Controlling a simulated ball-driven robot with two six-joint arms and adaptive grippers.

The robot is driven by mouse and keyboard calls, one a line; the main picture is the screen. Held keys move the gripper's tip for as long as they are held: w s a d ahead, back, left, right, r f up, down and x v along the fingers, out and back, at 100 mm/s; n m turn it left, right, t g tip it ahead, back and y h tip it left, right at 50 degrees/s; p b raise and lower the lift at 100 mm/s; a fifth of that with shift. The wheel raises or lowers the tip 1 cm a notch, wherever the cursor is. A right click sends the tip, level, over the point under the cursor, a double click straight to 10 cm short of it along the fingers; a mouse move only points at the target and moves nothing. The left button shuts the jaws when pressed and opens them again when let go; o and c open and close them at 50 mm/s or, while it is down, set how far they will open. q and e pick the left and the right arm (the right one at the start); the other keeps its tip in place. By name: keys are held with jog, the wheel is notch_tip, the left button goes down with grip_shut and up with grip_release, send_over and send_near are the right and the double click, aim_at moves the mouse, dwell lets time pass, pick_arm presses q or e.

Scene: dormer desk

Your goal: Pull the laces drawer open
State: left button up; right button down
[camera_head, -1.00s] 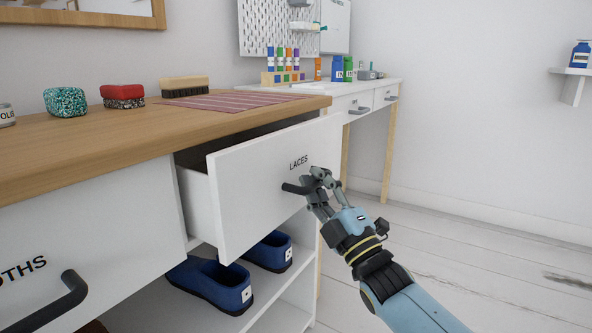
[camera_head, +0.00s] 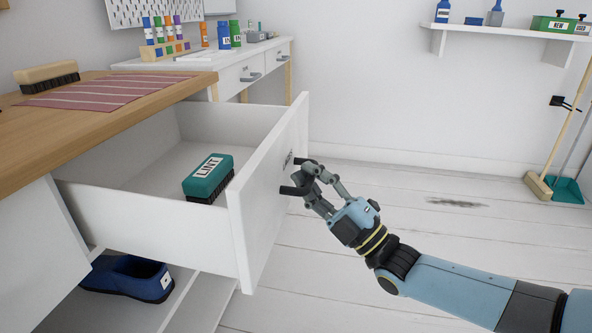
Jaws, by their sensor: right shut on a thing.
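The laces drawer (camera_head: 272,200) stands well out from the wooden-topped bench. Its white front is seen nearly edge-on, and its label is hardly readable from here. Inside lies a green brush (camera_head: 208,178) marked LINT. My right gripper (camera_head: 306,178) is at the outer face of the drawer front, shut on the dark drawer handle (camera_head: 292,190), which is partly hidden by the fingers. My left gripper is not in view.
A striped mat (camera_head: 95,92) and a wooden brush (camera_head: 47,76) lie on the bench top. A broom (camera_head: 540,185) and dustpan (camera_head: 568,190) stand at the far right wall. The floor beyond the drawer is clear.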

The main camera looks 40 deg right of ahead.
dwell(0.3)
jog(key=c, duration=1.6)
grip_release()
jog(key=shift+s, duration=0.1)
jog(key=v, duration=1.2)
jog(key=shift+f, duration=0.1)
